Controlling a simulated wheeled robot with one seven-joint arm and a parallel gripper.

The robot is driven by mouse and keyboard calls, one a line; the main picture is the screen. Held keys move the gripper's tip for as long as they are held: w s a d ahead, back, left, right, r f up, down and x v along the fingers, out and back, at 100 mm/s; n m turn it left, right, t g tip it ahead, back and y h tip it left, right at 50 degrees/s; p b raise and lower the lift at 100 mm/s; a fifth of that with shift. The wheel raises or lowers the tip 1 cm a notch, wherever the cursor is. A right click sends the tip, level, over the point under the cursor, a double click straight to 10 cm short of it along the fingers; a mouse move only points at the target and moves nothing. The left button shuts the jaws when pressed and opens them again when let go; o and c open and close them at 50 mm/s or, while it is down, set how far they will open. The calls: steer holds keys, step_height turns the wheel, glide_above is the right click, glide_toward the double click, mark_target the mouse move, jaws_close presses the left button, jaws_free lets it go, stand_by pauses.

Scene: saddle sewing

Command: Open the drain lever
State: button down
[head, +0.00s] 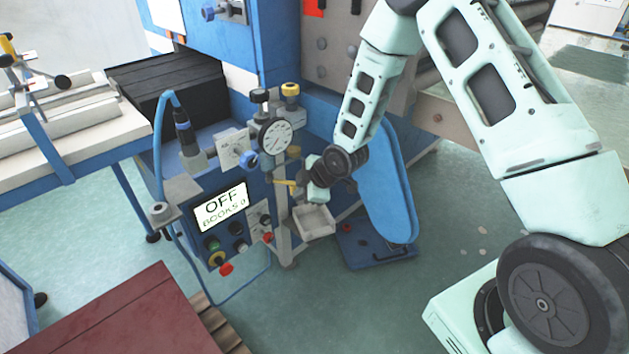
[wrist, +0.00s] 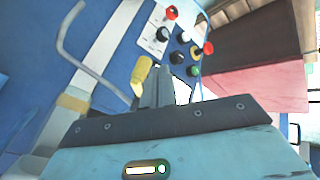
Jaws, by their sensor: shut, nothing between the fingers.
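A small yellow lever (head: 285,183), which I take to be the drain lever, sits on the grey pipework below the round gauge. In the wrist view the yellow lever (wrist: 141,75) stands just left of my fingers. My gripper (head: 301,187) is at the pipework, just right of the lever. The wrist view shows its grey fingers (wrist: 158,84) shut together with nothing between them. The lever looks beside the fingers, very close; I cannot tell whether they touch.
The round gauge (head: 275,138) and yellow-capped valve (head: 290,90) stand above. A control box with an "OFF" display (head: 219,204) and coloured buttons is at left. A small grey tray (head: 314,222) lies below my gripper. A blue padded panel (head: 388,190) stands to the right.

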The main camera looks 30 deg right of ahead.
steer(key=p+v, duration=0.3)
steer(key=v, duration=1.4)
steer(key=n+t+h+b, duration=0.5)
steer(key=n+h+b, duration=0.7)
steer(key=h, duration=0.5)
glide_toward(291, 191)
steer(key=shift+m, duration=0.3)
steer(key=b+x, duration=0.1)
steer(key=x, duration=0.2)
steer(key=b+x, duration=0.1)
steer(key=x, duration=0.2)
steer(key=shift+w+d+f, duration=0.2)
steer(key=shift+d, duration=0.1)
steer(key=shift+r, duration=0.1)
